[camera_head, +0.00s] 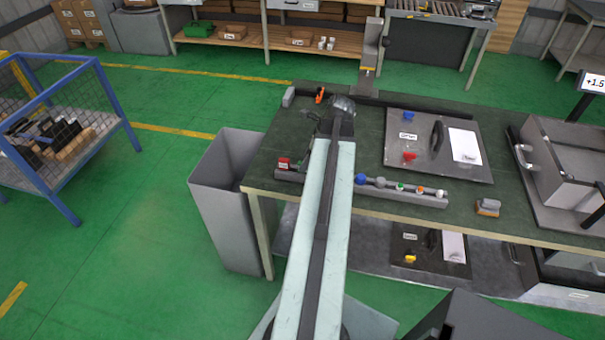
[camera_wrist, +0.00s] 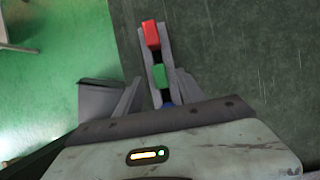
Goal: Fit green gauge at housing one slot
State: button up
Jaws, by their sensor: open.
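My gripper (camera_wrist: 156,88) is open in the wrist view, its two grey fingers apart on either side of a narrow grey rack. In that rack a green block (camera_wrist: 159,75), which looks like the green gauge, sits between a red block (camera_wrist: 151,35) and a mostly hidden blue one. I cannot tell whether the fingers touch the rack. In the head view my arm reaches over the table's left part and hides the green block; the red block (camera_head: 283,163) shows left of the arm. No label lets me tell which thing is housing one.
A grey strip (camera_head: 428,200) with several coloured knobs lies right of my arm. An open grey box (camera_head: 560,172) stands far right. A tall grey bin (camera_head: 222,205) stands at the table's left end.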

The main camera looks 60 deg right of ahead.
jog(key=b+x, duration=0.1)
jog(key=x, duration=0.2)
jog(key=shift+f+b, duration=0.15)
jog(key=shift+b, duration=0.25)
grip_shut()
jog(key=shift+r, duration=0.25)
